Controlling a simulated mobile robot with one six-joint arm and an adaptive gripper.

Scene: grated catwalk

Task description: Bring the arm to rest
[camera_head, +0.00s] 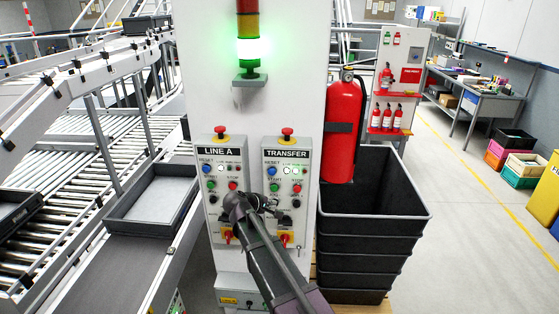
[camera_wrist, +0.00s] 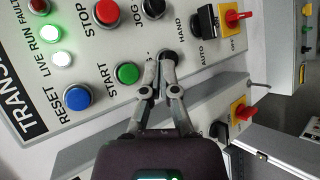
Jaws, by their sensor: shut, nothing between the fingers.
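My gripper (camera_head: 268,206) is in front of the lower part of the TRANSFER panel (camera_head: 287,157) in the head view, with my arm reaching up from the bottom edge. In the wrist view my gripper (camera_wrist: 166,68) has its fingers shut with nothing between them. The tips are at or just in front of a black button (camera_wrist: 168,56); I cannot tell whether they touch it. The green START button (camera_wrist: 127,74), blue RESET button (camera_wrist: 77,97) and red STOP button (camera_wrist: 106,13) are clear of the fingers. My arm hides part of both panels' lower edges.
The LINE A panel (camera_head: 218,152) is beside it on the left. A lit green stack light (camera_head: 250,48) is above. Stacked black bins (camera_head: 372,222) and a fire extinguisher (camera_head: 341,130) stand right.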

